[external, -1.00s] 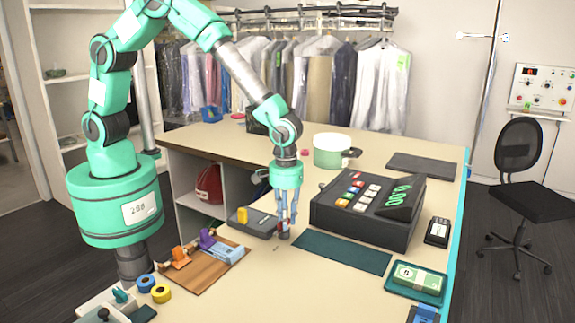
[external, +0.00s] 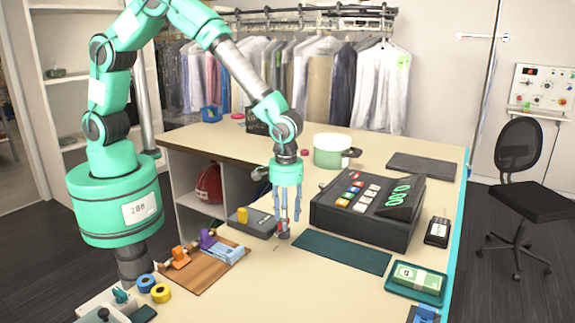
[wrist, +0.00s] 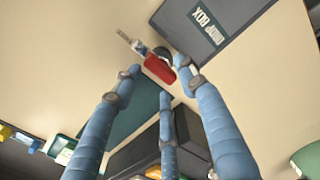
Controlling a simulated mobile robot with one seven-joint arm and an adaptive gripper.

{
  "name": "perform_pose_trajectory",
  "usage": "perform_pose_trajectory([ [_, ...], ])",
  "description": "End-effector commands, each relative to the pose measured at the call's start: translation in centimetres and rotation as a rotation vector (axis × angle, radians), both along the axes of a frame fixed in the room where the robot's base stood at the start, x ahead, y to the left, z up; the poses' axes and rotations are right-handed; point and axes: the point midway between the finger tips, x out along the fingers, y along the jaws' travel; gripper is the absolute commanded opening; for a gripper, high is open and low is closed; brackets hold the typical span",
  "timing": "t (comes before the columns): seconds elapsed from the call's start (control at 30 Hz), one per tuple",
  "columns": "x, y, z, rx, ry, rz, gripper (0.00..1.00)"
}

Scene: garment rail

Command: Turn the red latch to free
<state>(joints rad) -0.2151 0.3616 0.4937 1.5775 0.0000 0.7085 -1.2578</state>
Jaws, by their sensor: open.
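The red latch (wrist: 159,69) shows in the wrist view as a small red bar beside a dark round part and a thin metal piece. My gripper (wrist: 157,80) has three blue fingers, spread open with their tips around the red latch. I cannot tell whether any fingertip touches it. In the external view my gripper (external: 285,228) points straight down at the counter, beside the grey drop box. The latch is not clearly visible there, with the fingers in front of its place.
The grey drop box (wrist: 200,25) is close by. To the gripper's right in the external view are a dark cash register (external: 350,232) and a green mat (external: 340,252). A wooden board (external: 205,272) with small coloured items lies at the left.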

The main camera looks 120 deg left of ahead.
Motion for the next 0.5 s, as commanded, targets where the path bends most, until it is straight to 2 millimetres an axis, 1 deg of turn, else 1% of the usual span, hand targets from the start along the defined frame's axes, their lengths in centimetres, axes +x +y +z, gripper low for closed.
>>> perform_pose_trajectory([
  [0.17, 0.1, 0.0, 2.1, 0.001, -0.002, 0.0, 0.42],
  [0.5, 0.1, 0.0, 7.6, 0.001, -0.003, 0.0, 0.42],
])
